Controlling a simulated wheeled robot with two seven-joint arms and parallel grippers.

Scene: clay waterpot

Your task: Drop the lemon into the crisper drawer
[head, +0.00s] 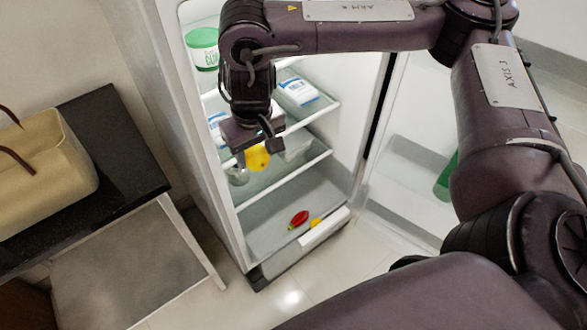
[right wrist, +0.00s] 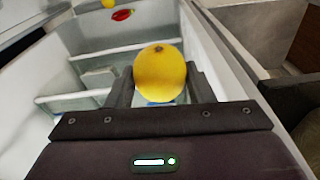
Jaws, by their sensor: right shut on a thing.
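The yellow lemon (head: 257,157) is held between the fingers of my right gripper (head: 257,160), inside the open fridge in front of the shelves. In the right wrist view the lemon (right wrist: 160,73) sits between the two dark fingers of the gripper (right wrist: 160,85). The crisper drawer (head: 325,228) is at the bottom of the fridge, lower than the gripper and to its right in the head view. A red vegetable (head: 299,219) and a small yellow item (head: 315,223) lie in it. My left gripper is not in view.
The open fridge door holds a green bottle (head: 446,176). A dark counter (head: 120,150) with a tan bag (head: 45,175) stands at left.

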